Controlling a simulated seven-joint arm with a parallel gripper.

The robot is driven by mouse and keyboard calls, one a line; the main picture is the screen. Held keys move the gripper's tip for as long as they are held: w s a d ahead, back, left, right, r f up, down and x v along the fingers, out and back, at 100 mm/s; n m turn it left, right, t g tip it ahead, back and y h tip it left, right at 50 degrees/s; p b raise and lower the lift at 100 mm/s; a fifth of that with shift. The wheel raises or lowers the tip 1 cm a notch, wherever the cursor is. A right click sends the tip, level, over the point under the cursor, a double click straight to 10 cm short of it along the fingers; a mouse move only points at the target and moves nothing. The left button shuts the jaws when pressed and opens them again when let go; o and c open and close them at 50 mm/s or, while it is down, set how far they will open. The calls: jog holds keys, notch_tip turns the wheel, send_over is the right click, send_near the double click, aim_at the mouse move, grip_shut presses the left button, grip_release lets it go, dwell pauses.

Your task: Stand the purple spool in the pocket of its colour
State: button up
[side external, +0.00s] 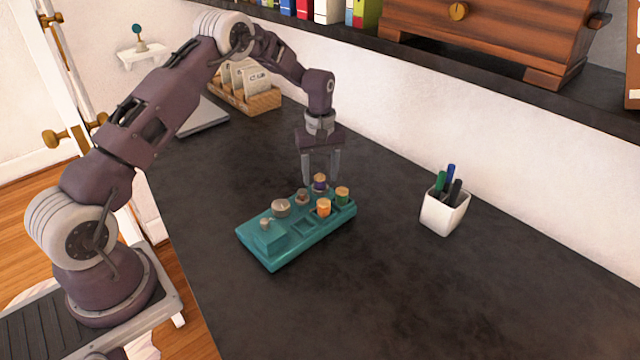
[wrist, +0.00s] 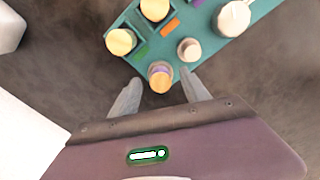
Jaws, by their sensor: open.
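The purple spool (side external: 320,184) stands upright with a pale wooden top at the far corner of the teal tray (side external: 281,255). In the wrist view the spool (wrist: 160,78) shows between my fingertips, with a purple band under its top. I cannot tell whether its base sits in a recess. My gripper (side external: 321,176) is open and points down around the spool, a finger on either side; it also shows in the wrist view (wrist: 160,92). An empty square pocket (side external: 303,228) lies beside the orange spool (side external: 323,207). A purple patch (wrist: 197,3) marks the tray at the wrist view's top edge.
A green spool (side external: 342,195) stands at the tray's right corner. A round grey-topped piece (side external: 281,207), a smaller one (side external: 302,196) and a raised block with a knob (side external: 268,236) share the tray. A white pen cup (side external: 444,212) stands right. The front counter is clear.

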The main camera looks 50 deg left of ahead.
aim_at(320, 178)
jog(key=shift+f, duration=0.35)
grip_shut()
notch_tip(320, 178, up, 10)
jog(key=f, duration=0.1)
jog(key=s+d+r, duration=0.1)
jog(key=s+d, duration=0.7)
jog(key=s, duration=0.4)
notch_tip(320, 178, down, 10)
jog(key=shift+w+a+r, duration=0.1)
jog(key=shift+r, duration=0.05)
